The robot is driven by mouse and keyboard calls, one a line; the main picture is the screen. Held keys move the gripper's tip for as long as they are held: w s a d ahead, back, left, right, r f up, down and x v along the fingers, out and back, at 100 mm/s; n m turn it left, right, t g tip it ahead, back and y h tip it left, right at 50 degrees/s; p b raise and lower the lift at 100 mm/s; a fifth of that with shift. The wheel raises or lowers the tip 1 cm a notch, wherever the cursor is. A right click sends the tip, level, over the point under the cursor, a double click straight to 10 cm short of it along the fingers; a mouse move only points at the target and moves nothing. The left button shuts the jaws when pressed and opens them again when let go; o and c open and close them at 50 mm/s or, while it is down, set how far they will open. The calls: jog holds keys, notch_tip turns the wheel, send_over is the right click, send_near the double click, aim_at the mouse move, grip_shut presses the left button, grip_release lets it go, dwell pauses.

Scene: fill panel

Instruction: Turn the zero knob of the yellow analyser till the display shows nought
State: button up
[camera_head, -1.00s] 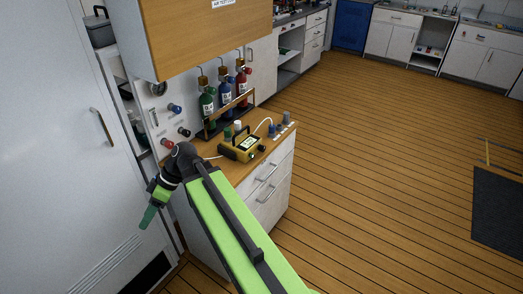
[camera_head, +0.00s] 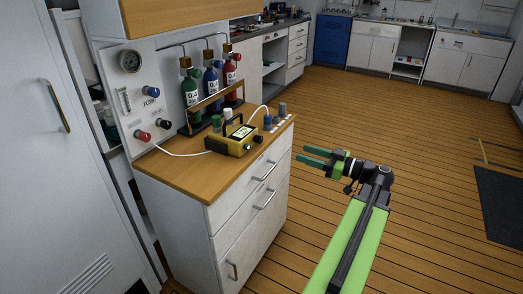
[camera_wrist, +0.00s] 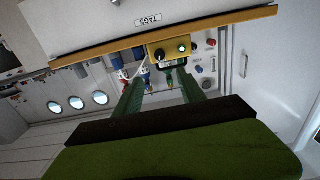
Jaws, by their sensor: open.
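The yellow analyser (camera_head: 236,148) sits on the wooden top of the cabinet, with its lit display facing up; the reading is too small to make out. A dark round knob (camera_head: 258,140) shows at its right end; I cannot tell whether it is the zero knob. In the wrist view the analyser (camera_wrist: 160,47) is beyond the fingers, with one dark and one pale round fitting on its face. My gripper (camera_head: 306,155) is open and empty. Its green fingers point left towards the cabinet, apart from the analyser and to its right.
The cabinet's wooden top (camera_head: 180,172) has bare room at the front left. Green, blue and red bottles (camera_head: 211,82) stand in a rack behind the analyser. Small blue and grey items stand to its right. A white cable (camera_head: 180,153) runs left to the panel. The floor (camera_head: 400,130) is open.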

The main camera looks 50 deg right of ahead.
aim_at(261, 139)
jog(key=x, duration=1.7)
jog(key=shift+w+r, duration=0.1)
jog(key=shift+w, duration=0.15)
